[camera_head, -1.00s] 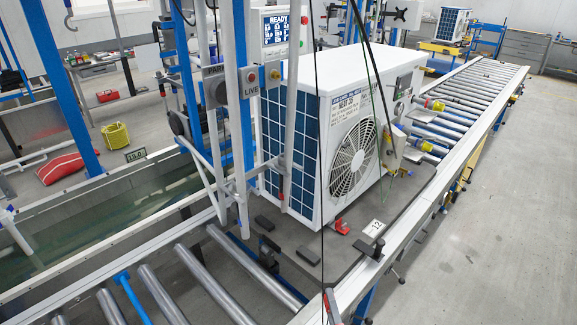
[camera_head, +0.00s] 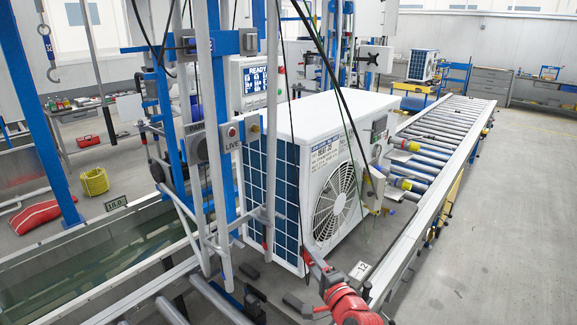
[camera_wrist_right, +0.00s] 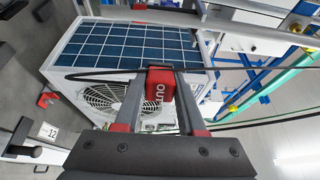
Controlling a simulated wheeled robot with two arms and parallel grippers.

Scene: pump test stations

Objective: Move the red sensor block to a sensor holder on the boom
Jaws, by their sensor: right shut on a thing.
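My right gripper (camera_wrist_right: 160,100) is shut on the red sensor block (camera_wrist_right: 160,83), which carries white lettering and shows between the fingertips in the right wrist view. In the head view my right gripper (camera_head: 317,268) is at the bottom centre, in front of the near lower corner of the white heat pump (camera_head: 325,130). The block is too small there to tell from the red gripper parts. In the wrist view the pump (camera_wrist_right: 135,55) lies beyond the block. A grey bar (camera_wrist_right: 225,24) crosses the top; I cannot tell whether it is the boom. My left gripper is out of view.
A roller conveyor (camera_head: 450,128) runs to the back right. A frame with blue and grey posts (camera_head: 217,130) and a control panel (camera_head: 250,84) stands left of the pump. A cable (camera_wrist_right: 105,73) crosses the wrist view. Floor at the right (camera_head: 510,220) is clear.

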